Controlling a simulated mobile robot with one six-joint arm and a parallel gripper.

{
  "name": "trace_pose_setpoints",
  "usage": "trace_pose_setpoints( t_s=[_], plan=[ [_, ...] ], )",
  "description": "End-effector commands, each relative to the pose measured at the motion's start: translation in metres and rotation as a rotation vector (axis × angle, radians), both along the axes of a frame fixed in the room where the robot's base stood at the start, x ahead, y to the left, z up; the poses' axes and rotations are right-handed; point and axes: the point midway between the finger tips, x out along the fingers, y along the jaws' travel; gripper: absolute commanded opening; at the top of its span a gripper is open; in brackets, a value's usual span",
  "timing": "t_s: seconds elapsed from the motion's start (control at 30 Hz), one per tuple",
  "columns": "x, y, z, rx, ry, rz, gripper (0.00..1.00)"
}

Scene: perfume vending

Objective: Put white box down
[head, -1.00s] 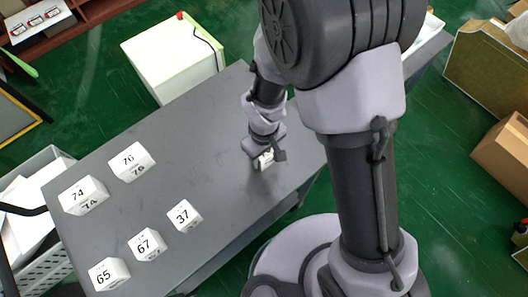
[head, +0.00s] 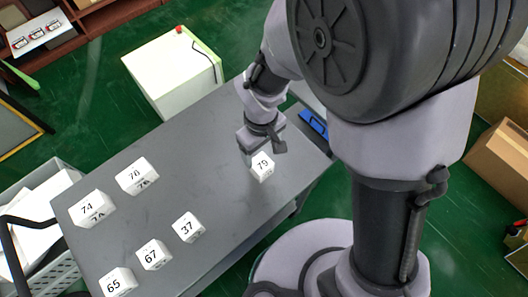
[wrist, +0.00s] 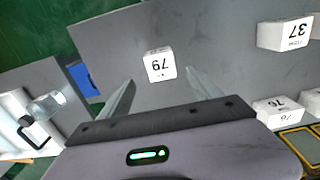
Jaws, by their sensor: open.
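The white box marked 79 (head: 262,167) stands on the grey table (head: 215,155) near its right end. In the wrist view the same white box (wrist: 160,65) sits ahead of my gripper, between the lines of the two fingers and apart from them. My gripper (head: 262,143) is above and just behind the box in the head view. In the wrist view my gripper (wrist: 160,92) has its fingers spread wide with nothing between the tips.
White boxes marked 76 (head: 137,176), 74 (head: 92,208), 37 (head: 188,227), 67 (head: 154,254) and 65 (head: 118,282) stand on the table's left part. A blue item (head: 313,123) lies near the right end. The table's middle is clear.

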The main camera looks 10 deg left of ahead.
Motion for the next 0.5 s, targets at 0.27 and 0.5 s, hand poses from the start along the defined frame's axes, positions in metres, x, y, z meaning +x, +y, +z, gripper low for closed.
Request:
trace_pose_setpoints(
  t_s=[0.27, 0.5],
  plan=[
    [0.01, -0.02, 0.044, 0.047, -0.047, -0.144, 0.74],
    [-0.019, -0.123, 0.191, 0.29, -0.233, -0.837, 0.74]
  ],
)
